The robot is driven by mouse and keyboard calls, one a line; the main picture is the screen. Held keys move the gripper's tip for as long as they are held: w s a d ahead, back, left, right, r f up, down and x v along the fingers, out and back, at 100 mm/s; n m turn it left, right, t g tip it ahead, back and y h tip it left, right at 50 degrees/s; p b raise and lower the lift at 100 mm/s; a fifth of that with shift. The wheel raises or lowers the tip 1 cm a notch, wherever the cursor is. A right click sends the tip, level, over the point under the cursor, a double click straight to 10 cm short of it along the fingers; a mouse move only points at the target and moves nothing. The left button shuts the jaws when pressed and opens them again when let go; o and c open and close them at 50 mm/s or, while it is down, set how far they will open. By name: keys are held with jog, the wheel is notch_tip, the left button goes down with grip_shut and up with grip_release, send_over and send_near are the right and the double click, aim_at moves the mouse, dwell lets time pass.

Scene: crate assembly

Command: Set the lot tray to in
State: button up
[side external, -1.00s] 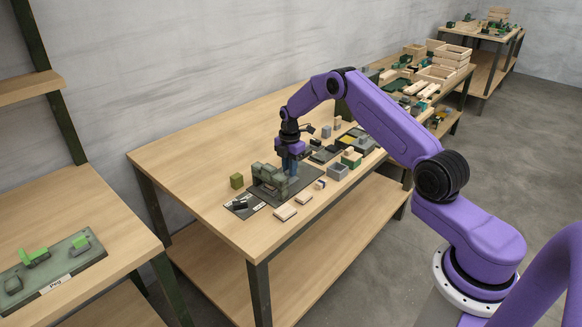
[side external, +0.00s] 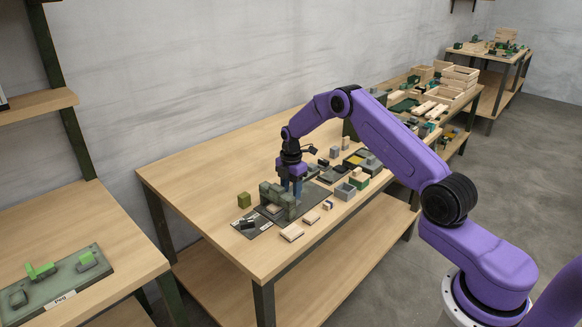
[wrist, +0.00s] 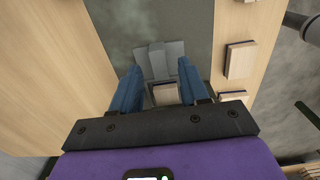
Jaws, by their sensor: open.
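A grey-green fixture (side external: 274,196) with upright parts stands on a dark base plate on the table. A pale wooden block (wrist: 165,94) lies low at the fixture and sits between my fingers in the wrist view. A grey flat part with a raised middle strip (wrist: 157,62) lies just beyond the block. I cannot tell for sure which part is the lot tray. My gripper (wrist: 162,85) is open, with its blue fingers pointing down on either side of the block. In the side view my gripper (side external: 291,186) is low, right behind the fixture; contact cannot be made out.
Small wooden blocks (side external: 291,232) lie along the front edge. The table's left part is clear. Wooden crates (side external: 458,78) are farther back.

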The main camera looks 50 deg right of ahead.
aim_at(291, 195)
notch_tip(291, 195, up, 16)
jog(key=shift+r, duration=0.2)
jog(key=shift+a, duration=0.1)
dwell(0.3)
jog(key=s+a+r+m, duration=0.1)
jog(key=s+a+r, duration=0.2)
jog(key=s+a, duration=0.7)
jog(key=s+a+r+m, duration=0.2)
jog(key=s+a+r, duration=0.1)
jog(key=s+a, duration=0.65)
jog(key=s+f+m, duration=0.1)
jog(key=s+m, duration=0.1)
jog(key=s, duration=2.3)
jog(key=shift+d+f, duration=0.35)
jog(key=shift+d, duration=0.1)
